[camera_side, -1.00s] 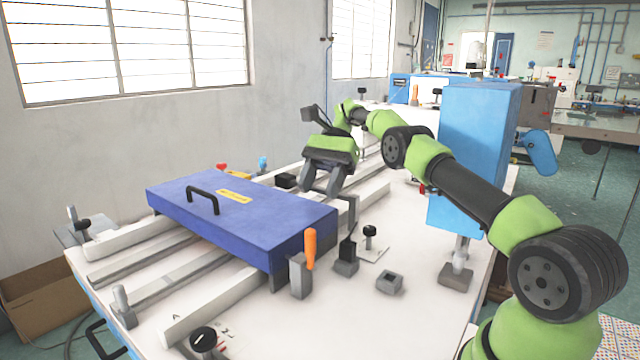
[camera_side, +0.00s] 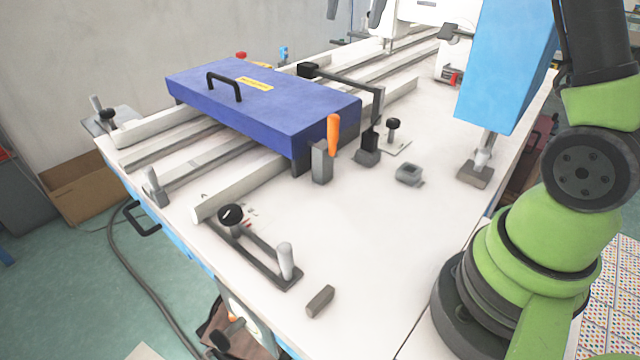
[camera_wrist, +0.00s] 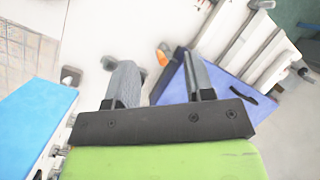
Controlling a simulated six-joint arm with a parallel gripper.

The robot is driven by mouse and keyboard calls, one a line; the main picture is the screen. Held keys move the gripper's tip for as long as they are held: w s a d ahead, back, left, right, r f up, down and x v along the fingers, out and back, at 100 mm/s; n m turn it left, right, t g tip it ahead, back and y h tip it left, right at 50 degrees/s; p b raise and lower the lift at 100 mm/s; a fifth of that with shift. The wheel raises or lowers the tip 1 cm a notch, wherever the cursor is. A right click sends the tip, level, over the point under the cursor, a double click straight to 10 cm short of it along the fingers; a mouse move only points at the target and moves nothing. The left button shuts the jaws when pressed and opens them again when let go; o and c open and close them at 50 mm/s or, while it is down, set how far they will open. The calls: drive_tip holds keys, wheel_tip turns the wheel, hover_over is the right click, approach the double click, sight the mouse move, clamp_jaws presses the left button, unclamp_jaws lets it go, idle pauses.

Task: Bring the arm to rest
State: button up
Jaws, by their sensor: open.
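My gripper (camera_side: 354,15) shows at the top edge of the side view, with only its two grey fingertips in the picture. They are apart, with nothing between them, high above the rails behind the blue box. In the wrist view my gripper (camera_wrist: 154,64) is also open and empty, with the white table and part of the blue box beyond its fingers. The rest of the gripper and the forearm are cut off in the side view.
A blue box (camera_side: 290,108) with a black handle lies across the rails. An orange-handled tool (camera_side: 333,135) stands beside it in a grey holder. A tall light-blue block (camera_side: 505,65) stands at the right.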

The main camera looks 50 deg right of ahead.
drive_tip(key=s+a+f+n+t+h, duration=0.1)
drive_tip(key=s+a+n+t, duration=0.2)
drive_tip(key=s, duration=0.5)
drive_tip(key=s+a+n+t+h, duration=0.1)
drive_tip(key=s+a+t, duration=0.3)
drive_tip(key=s, duration=0.4)
drive_tip(key=shift+s+a+f+n+t, duration=0.15)
drive_tip(key=shift+s+f+n+t, duration=0.2)
drive_tip(key=shift+n, duration=0.55)
